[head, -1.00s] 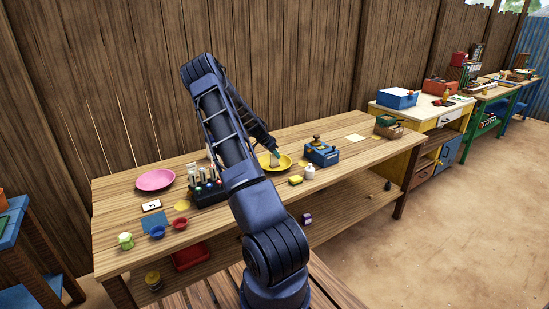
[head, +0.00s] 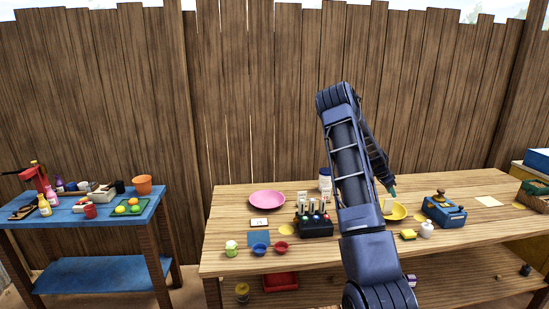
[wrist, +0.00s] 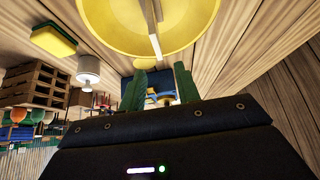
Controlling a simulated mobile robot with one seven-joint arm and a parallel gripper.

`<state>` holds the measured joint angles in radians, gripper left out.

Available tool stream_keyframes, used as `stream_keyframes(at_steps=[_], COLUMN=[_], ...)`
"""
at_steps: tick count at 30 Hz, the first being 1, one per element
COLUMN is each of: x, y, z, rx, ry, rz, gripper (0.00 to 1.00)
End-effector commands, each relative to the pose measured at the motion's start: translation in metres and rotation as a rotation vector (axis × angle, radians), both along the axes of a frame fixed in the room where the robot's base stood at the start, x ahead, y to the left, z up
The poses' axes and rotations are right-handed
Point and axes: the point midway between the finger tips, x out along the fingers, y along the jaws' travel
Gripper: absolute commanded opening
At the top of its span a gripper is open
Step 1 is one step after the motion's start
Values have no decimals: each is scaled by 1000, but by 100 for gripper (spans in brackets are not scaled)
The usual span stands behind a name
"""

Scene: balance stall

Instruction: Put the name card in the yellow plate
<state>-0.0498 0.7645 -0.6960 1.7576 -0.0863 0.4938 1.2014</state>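The yellow plate (head: 400,212) is on the wooden table, right of my arm. A pale, card-like piece (head: 388,206) stands in it, and in the wrist view it is a thin strip (wrist: 155,45) seen nearly edge-on inside the yellow plate (wrist: 110,22). I cannot read any writing on it. My gripper (head: 392,191) is just above the plate's edge. In the wrist view its two green fingers (wrist: 160,88) are apart with nothing held between them, clear of the strip.
The pink plate (head: 267,199) and a dark rack of pens (head: 315,226) are left of my arm. The blue table (head: 70,215) is at left.

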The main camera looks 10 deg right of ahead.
Motion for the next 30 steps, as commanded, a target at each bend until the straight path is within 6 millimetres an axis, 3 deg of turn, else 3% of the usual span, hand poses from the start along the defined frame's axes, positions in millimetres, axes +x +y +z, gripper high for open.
stream_keyframes(at_steps=[17,30], x=[-47,-107], y=[109,201], z=[100,179], rx=[212,322], ry=[-1,-5], rz=[247,527], gripper=[32,32])
